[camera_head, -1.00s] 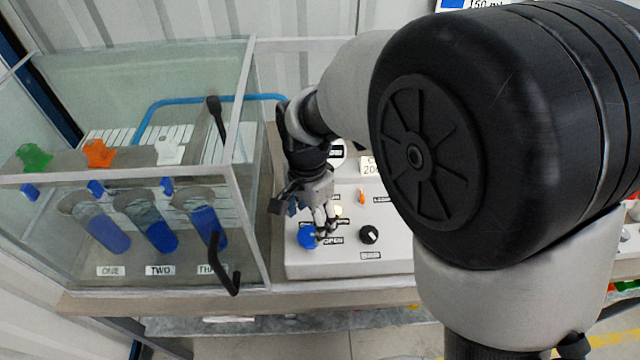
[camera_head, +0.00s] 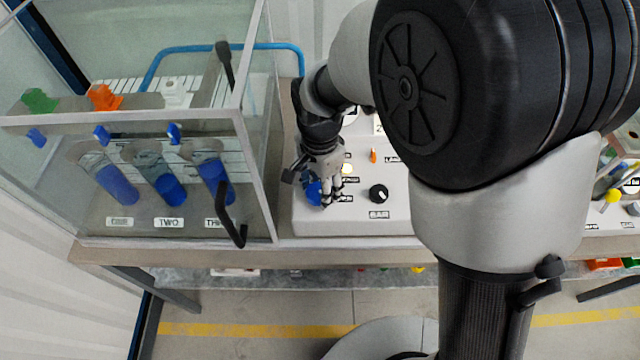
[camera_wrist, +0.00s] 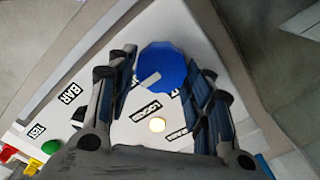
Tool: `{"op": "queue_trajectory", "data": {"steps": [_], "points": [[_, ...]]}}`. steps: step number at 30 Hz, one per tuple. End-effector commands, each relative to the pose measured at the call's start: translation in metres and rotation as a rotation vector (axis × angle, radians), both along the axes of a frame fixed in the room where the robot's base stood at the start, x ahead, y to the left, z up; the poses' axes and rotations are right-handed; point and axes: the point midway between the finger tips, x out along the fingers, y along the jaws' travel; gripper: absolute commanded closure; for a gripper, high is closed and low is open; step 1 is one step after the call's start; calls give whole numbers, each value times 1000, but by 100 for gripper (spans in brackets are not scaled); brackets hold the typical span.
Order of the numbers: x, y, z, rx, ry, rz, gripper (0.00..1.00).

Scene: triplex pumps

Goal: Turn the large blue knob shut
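The large blue knob (camera_wrist: 163,66) sits on the white control panel (camera_head: 350,218). A light pointer mark shows on its lower left in the wrist view. In the head view the knob (camera_head: 313,193) is partly hidden behind my gripper (camera_head: 332,200). In the wrist view my gripper (camera_wrist: 168,68) is open, with one finger on each side of the knob. The fingers look close to the knob's edges; I cannot tell whether they touch it.
A glass tank with blue-filled tubes (camera_head: 168,188) and a black handle (camera_head: 232,225) stands just left of the panel. A black knob (camera_head: 378,193) and a lit yellow lamp (camera_head: 347,169) are on the panel near the blue knob.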

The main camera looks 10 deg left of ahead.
Motion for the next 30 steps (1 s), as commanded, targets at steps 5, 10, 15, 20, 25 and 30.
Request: {"op": "queue_trajectory", "data": {"steps": [5,10,15,20,25,30], "points": [[0,0,0,0,0,0,68],[0,0,0,0,0,0,79],[0,0,0,0,0,5,80],[0,0,1,0,0,39,80],[0,0,2,-1,1,125,80],[1,1,2,-1,1,262,80]]}}
